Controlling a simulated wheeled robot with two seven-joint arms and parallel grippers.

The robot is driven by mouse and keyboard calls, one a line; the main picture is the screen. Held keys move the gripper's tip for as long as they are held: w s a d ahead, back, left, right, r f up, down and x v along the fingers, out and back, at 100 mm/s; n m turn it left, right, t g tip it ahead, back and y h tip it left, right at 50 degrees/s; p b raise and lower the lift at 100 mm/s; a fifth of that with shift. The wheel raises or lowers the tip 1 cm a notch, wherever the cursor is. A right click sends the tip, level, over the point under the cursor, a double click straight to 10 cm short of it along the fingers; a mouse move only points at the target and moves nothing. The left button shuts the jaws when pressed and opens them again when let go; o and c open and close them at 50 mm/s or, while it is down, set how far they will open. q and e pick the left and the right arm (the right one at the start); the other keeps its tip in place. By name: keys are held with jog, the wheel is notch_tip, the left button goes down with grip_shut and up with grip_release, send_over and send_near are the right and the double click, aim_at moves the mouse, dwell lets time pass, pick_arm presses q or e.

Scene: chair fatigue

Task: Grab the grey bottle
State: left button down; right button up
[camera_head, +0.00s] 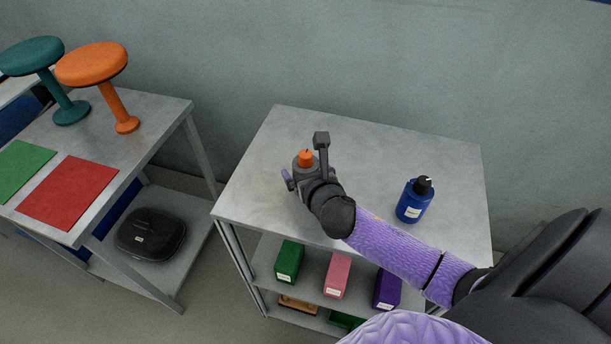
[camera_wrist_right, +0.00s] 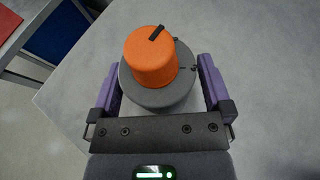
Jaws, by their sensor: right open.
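The grey bottle (camera_head: 301,160) has an orange cap and stands on the grey table (camera_head: 370,140) near its left side. In the right wrist view the grey bottle (camera_wrist_right: 184,62) stands between the two purple fingers of my right gripper (camera_wrist_right: 160,88). Its orange cap faces the camera. In the head view my right gripper (camera_head: 305,163) is at the bottle, and its hand hides the bottle's lower part. The fingers are open, one on each side, with a small gap at the sides. My left gripper is out of view.
A blue bottle (camera_head: 414,201) with a black top stands on the same table to the right. Green (camera_head: 289,261), pink (camera_head: 337,275) and purple (camera_head: 387,288) boxes sit on the shelf below. A left table holds teal (camera_head: 35,56) and orange (camera_head: 92,64) stools.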

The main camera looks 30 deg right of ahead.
grip_shut()
dwell(0.3)
